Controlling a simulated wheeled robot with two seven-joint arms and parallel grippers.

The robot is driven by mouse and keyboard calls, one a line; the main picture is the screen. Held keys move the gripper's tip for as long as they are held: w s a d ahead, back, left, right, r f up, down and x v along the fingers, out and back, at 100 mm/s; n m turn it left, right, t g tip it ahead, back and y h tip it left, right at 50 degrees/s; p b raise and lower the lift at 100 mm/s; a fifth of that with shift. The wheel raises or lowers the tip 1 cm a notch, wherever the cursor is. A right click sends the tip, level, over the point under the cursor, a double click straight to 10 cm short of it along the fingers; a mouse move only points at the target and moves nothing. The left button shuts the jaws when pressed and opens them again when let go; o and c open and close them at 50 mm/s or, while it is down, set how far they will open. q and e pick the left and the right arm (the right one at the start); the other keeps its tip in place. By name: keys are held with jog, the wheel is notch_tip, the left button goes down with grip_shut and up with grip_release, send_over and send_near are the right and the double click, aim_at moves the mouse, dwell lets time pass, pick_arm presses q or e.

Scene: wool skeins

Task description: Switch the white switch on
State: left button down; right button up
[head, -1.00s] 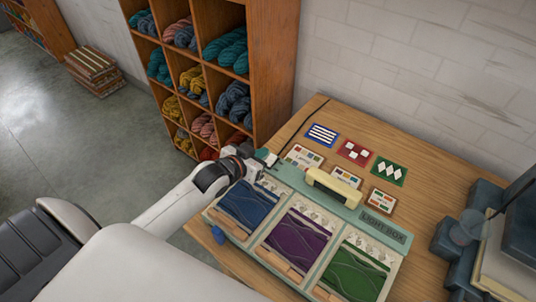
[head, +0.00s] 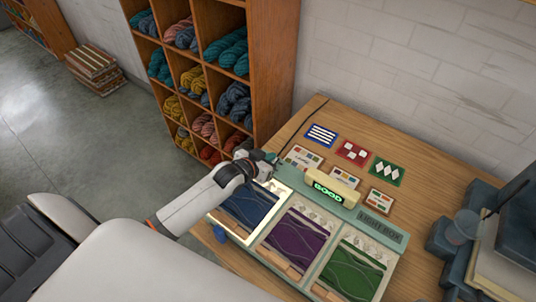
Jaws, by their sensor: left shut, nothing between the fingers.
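The light box (head: 374,224) is a pale green case on the wooden table, with blue (head: 247,204), purple (head: 296,236) and green (head: 352,272) panels. Its small display (head: 328,191) is lit with green letters that read GOOD. The blue panel's bay is brightly lit around its edges. My left gripper (head: 271,158) is shut and empty at the box's far left corner. I cannot make out the white switch; the gripper and wrist cover that corner. My right gripper is not in view.
Several pattern and sample cards, such as a red one (head: 353,152), lie behind the box. A shelf of wool skeins (head: 262,80) stands at the back left. Dark blue-grey objects (head: 462,229) stand at the right table edge.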

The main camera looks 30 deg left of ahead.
pick_arm(q)
jog(key=shift+b, duration=0.3)
jog(key=shift+w, duration=0.1)
jog(key=shift+w+d+r, duration=0.1)
jog(key=shift+w+r, duration=0.2)
jog(key=shift+w, duration=0.35)
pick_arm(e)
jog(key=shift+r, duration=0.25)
pick_arm(q)
jog(key=shift+r+p, duration=0.1)
jog(key=shift+p, duration=0.2)
